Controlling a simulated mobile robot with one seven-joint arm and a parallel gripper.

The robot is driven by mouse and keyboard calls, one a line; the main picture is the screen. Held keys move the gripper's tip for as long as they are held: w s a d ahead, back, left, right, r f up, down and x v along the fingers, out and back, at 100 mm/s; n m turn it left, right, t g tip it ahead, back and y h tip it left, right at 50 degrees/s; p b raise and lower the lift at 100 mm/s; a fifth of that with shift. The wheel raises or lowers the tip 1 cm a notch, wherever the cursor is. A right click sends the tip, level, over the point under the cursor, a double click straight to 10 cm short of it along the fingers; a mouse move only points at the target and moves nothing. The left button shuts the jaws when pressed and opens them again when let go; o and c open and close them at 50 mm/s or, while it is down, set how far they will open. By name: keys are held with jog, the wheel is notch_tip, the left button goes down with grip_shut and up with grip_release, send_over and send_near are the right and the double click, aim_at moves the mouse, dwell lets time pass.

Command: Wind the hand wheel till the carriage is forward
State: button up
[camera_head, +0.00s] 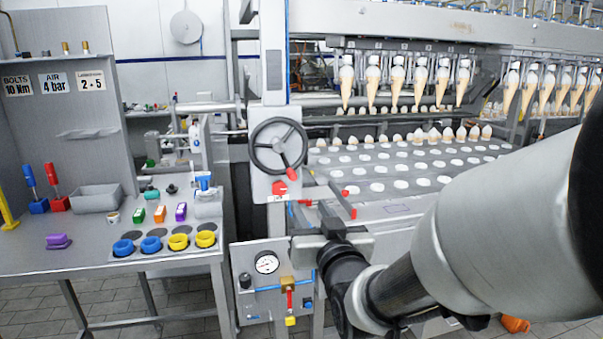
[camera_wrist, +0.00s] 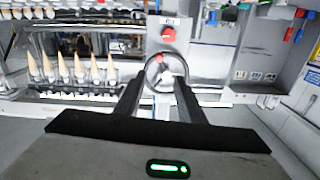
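The black hand wheel (camera_head: 278,146) with three spokes is mounted on a grey upright panel, left of the cone machine. It also shows in the wrist view (camera_wrist: 166,72), where the picture is upside down. My gripper (camera_head: 313,208) is below and right of the wheel in the head view. In the wrist view my gripper (camera_wrist: 158,82) has its two black fingers spread apart, with the wheel between and beyond their tips. I see no contact with the rim. I cannot tell for sure which part is the carriage; a row of cones (camera_head: 397,80) hangs from holders on the machine.
A gauge panel (camera_head: 268,264) is below. A workbench (camera_head: 60,262) with tools and coloured parts is at left.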

aim_at(293, 178)
jog(key=p+x, duration=0.7)
jog(key=x, duration=1)
jog(key=shift+w+f, duration=0.15)
jog(key=shift+w, duration=0.05)
jog(key=shift+d, duration=0.1)
grip_shut()
